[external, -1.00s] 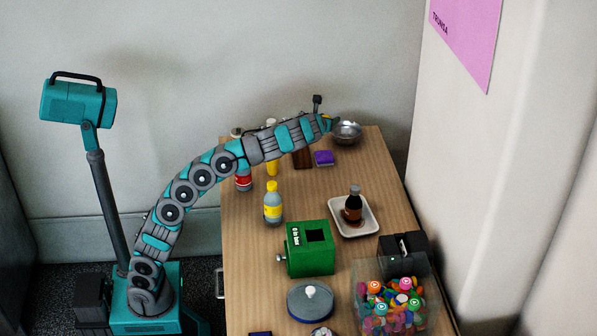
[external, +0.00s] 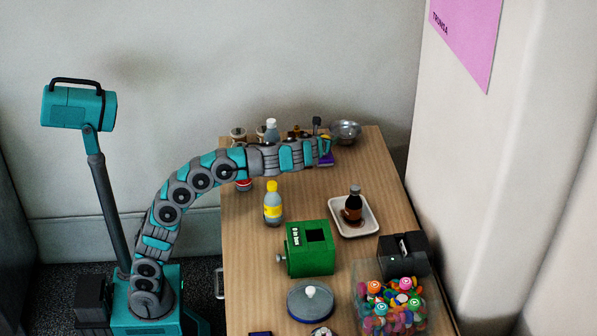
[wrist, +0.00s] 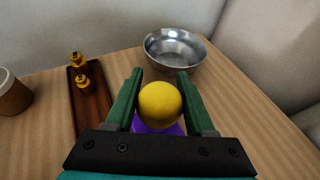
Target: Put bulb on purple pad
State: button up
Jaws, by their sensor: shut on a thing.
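My gripper (wrist: 160,103) is shut on the bulb (wrist: 160,105), whose round yellow end shows between the two green fingers in the wrist view. The purple pad (wrist: 160,131) shows just below the bulb in that view, partly hidden by the bulb and my gripper. In the external view, my gripper (external: 327,147) is right over the pad (external: 325,161), near the far end of the table. I cannot tell whether the bulb touches the pad.
A metal bowl (wrist: 174,49) stands just beyond the pad. A brown wooden tray (wrist: 90,101) with small yellow-topped items is to the left. A white tray with a dark bottle (external: 353,205) and a green box (external: 309,250) stand nearer on the table.

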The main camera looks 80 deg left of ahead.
jog(key=shift+f, duration=0.15)
jog(key=o, duration=1)
jog(key=shift+o, duration=0.2)
jog(key=shift+r, duration=0.25)
jog(key=v, duration=1.2)
jog(key=shift+b, duration=0.4)
